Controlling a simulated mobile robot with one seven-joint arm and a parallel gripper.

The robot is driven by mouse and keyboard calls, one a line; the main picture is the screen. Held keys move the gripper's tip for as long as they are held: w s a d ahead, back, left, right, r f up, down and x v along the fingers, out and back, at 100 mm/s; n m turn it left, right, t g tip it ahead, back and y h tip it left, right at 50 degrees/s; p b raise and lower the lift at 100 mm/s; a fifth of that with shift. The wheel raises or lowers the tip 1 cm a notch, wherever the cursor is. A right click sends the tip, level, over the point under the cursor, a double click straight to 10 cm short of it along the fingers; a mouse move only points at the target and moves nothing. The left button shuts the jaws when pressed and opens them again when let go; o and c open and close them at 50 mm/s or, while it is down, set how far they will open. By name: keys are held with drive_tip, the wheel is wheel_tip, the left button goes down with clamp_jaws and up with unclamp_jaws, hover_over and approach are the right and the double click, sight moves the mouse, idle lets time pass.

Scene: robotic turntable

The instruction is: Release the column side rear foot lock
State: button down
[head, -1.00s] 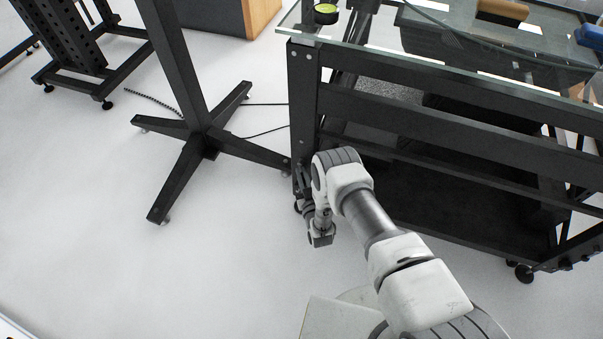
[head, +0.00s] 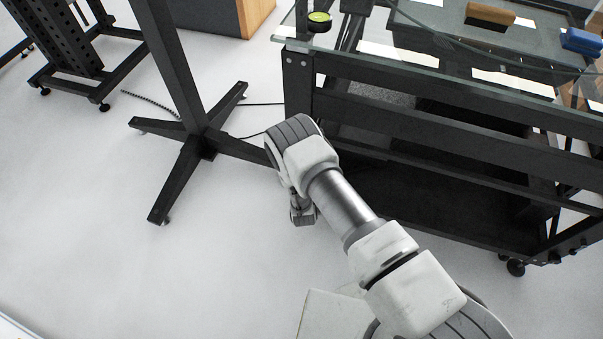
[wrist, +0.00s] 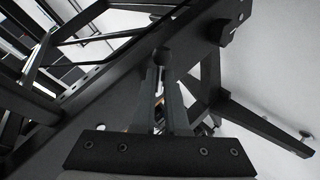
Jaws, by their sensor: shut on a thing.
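In the wrist view my gripper (wrist: 162,72) has its two fingers close together on a small dark rounded knob (wrist: 162,57). I take it for the foot lock, but its lever and foot are hard to make out. The knob lies against a black frame beam of the turntable (wrist: 118,98). In the head view the black-framed turntable (head: 430,122) stands at right, its near left leg partly behind my arm. The foot of that leg and my fingertips are hidden there. The black column (head: 165,60) stands just left of it on a crossed base.
A glass top (head: 400,55) overhangs the turntable frame, with a yellow-green round item (head: 319,17) near its corner. The crossed base (head: 180,175) spreads close to my arm, with cables behind it. The white floor (head: 90,230) at left and front is clear.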

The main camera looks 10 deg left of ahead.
drive_tip(key=shift+r+n+h+b, duration=0.35)
drive_tip(key=shift+n+h, duration=0.25)
drive_tip(key=shift+h, duration=0.1)
drive_tip(key=shift+g, duration=0.3)
drive_tip(key=c, duration=1.2)
unclamp_jaws()
drive_tip(key=shift+c, duration=0.2)
drive_tip(key=p+v, duration=0.5)
drive_tip(key=v, duration=1.2)
drive_tip(key=shift+s+p, duration=0.2)
drive_tip(key=shift+p, duration=0.1)
drive_tip(key=shift+a, duration=0.1)
